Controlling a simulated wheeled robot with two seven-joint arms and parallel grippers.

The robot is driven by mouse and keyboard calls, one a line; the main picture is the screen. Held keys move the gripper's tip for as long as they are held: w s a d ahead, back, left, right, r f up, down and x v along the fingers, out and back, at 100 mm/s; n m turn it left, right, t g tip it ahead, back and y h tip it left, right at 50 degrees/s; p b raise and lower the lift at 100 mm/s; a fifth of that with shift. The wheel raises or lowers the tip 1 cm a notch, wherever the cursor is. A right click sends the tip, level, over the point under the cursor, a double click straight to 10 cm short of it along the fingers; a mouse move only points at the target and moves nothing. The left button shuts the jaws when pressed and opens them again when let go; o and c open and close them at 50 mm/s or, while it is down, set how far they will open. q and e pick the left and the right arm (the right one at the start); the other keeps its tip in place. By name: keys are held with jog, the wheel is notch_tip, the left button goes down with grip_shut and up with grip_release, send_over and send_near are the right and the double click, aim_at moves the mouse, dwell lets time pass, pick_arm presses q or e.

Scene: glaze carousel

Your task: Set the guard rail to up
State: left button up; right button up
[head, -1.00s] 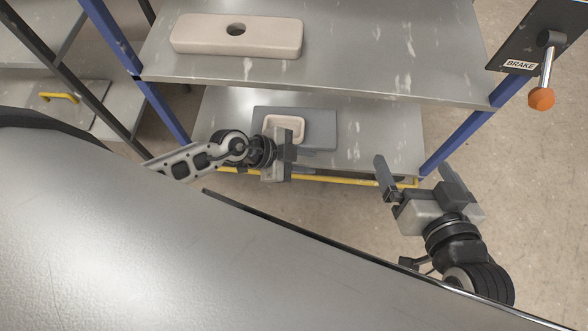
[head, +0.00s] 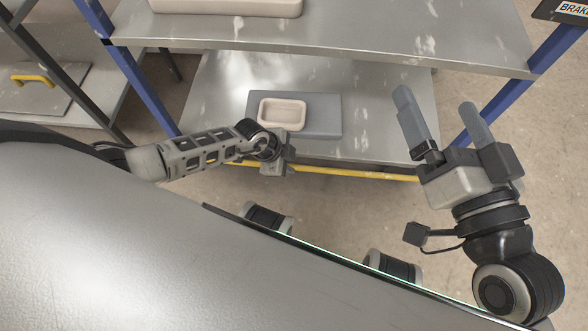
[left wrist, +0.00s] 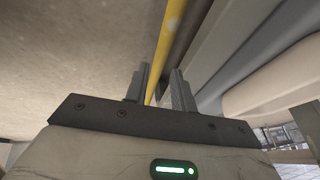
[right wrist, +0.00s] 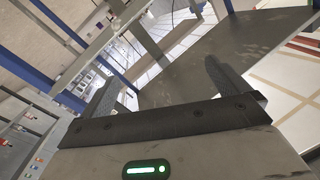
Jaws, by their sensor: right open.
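The guard rail (head: 345,172) is a thin yellow bar along the front of the lower shelf (head: 385,130). It sits low, at about the shelf's front edge. My left gripper (head: 280,160) is at the rail, left of its middle. In the left wrist view the rail (left wrist: 168,35) runs in line between the fingers (left wrist: 160,82), which stand a small gap apart. I cannot tell whether they touch it. My right gripper (head: 437,98) is open and empty, raised in front of the rack's right side, apart from the rail.
A grey block with a pale tray (head: 283,112) sits on the lower shelf. The upper shelf (head: 370,30) carries a pale slab (head: 225,6). Blue posts (head: 140,85) flank the rack. A BRAKE plate (head: 572,10) is at the top right. A large grey surface (head: 120,240) fills the lower left.

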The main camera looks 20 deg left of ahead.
aim_at(297, 166)
pick_arm(q)
jog(key=b+x, duration=0.1)
jog(key=x, duration=0.2)
jog(key=shift+w+f, duration=0.1)
pick_arm(e)
jog(key=r+n+t, duration=0.1)
jog(key=w+r+n+y, duration=0.1)
jog(key=r, duration=0.1)
jog(key=r+n+t, duration=0.1)
jog(key=shift+w+d+r+t+y, duration=0.2)
jog(key=shift+d+t+y, duration=0.1)
